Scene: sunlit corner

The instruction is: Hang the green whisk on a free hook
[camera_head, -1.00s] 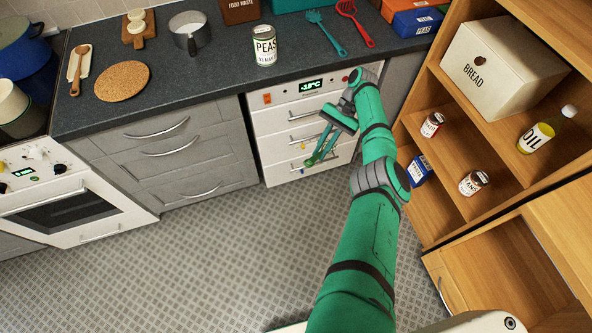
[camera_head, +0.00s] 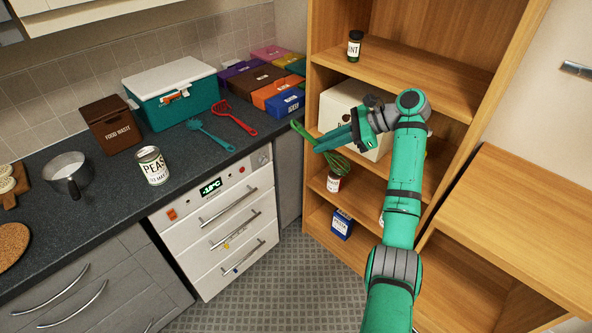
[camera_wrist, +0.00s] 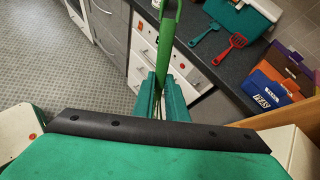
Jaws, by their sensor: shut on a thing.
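The green whisk is in my gripper (camera_head: 328,143). Its handle (camera_head: 301,130) points up and left past the fingers, and its wire loops (camera_head: 339,163) hang below them, in front of the wooden shelf unit. In the wrist view the green handle (camera_wrist: 166,45) rises between the two teal fingers of my gripper (camera_wrist: 161,92), which are shut on the whisk. The lower part of the whisk is mostly hidden there. No hook shows in either view.
The shelf unit (camera_head: 455,83) holds a white bread box (camera_head: 340,107), jars and a blue box (camera_head: 341,224).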

